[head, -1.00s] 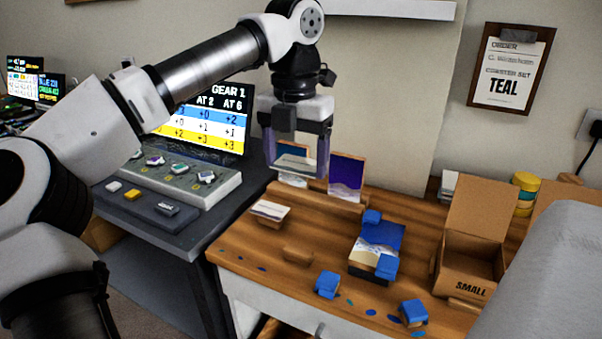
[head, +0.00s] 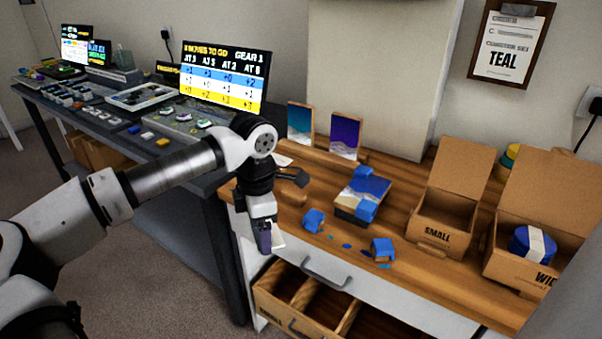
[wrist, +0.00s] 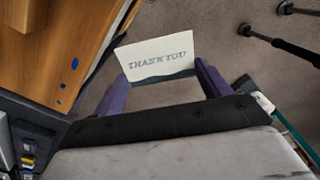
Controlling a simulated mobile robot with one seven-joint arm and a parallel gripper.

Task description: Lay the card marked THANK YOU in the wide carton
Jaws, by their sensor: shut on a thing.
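The white THANK YOU card (wrist: 160,56) is held between the purple fingers of my gripper (wrist: 162,80), its lettering facing the wrist camera. In the head view my gripper (head: 270,240) hangs at the bench's front left edge, with a pale edge of the card (head: 278,240) beside the fingers. The wide carton (head: 515,270) stands open at the far right of the bench, its lid flap up. A blue round tin with a pale band (head: 532,246) sits in it. The carton's right part is cut off by a grey shape.
The open SMALL carton (head: 441,237) stands left of the wide one. Blue blocks (head: 383,249) and a blue-and-sand panel (head: 367,187) lie mid-bench. Two painted panels (head: 345,136) stand behind. An open drawer (head: 300,300) juts out below the bench front.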

